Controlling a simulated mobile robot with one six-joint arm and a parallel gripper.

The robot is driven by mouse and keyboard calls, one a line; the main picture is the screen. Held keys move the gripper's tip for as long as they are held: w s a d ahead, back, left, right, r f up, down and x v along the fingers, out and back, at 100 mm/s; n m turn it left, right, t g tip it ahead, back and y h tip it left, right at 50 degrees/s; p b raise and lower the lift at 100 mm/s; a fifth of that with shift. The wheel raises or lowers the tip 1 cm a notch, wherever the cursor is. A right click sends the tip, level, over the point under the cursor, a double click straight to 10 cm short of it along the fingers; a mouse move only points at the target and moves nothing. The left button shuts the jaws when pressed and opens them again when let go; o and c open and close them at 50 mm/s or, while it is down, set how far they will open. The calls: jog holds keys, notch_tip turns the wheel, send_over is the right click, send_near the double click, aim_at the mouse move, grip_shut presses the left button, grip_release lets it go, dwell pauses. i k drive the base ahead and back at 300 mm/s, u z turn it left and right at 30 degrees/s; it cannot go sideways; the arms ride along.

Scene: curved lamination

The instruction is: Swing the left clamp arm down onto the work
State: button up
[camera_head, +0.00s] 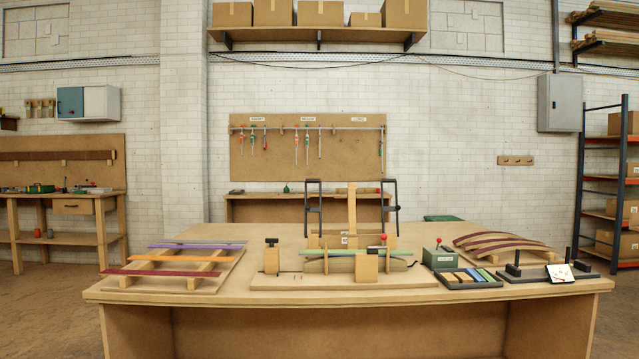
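The clamping jig stands on a wooden base board (345,281) at the middle of the bench. The left clamp arm (321,206) is a black frame standing upright at the back left of the jig. A matching right clamp arm (397,206) also stands upright. A tall wooden post (351,205) rises between them. The work looks like a thin greenish strip (395,252) lying across the jig, below both raised arms. My gripper is not in view.
At the left lies a rack of coloured strips (165,257). Beside the jig stand a black-topped wooden block (271,261) and a green box with a red-knobbed lever (440,257). To the right are a strip tray (468,280) and curved laminations (500,243). The front bench edge (350,297) is clear.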

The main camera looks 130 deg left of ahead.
aim_at(308, 209)
jog(key=u, duration=0.1)
jog(key=k, duration=0.2)
jog(key=u, duration=3.35)
jog(key=k, duration=0.3)
jog(key=u, duration=1.9)
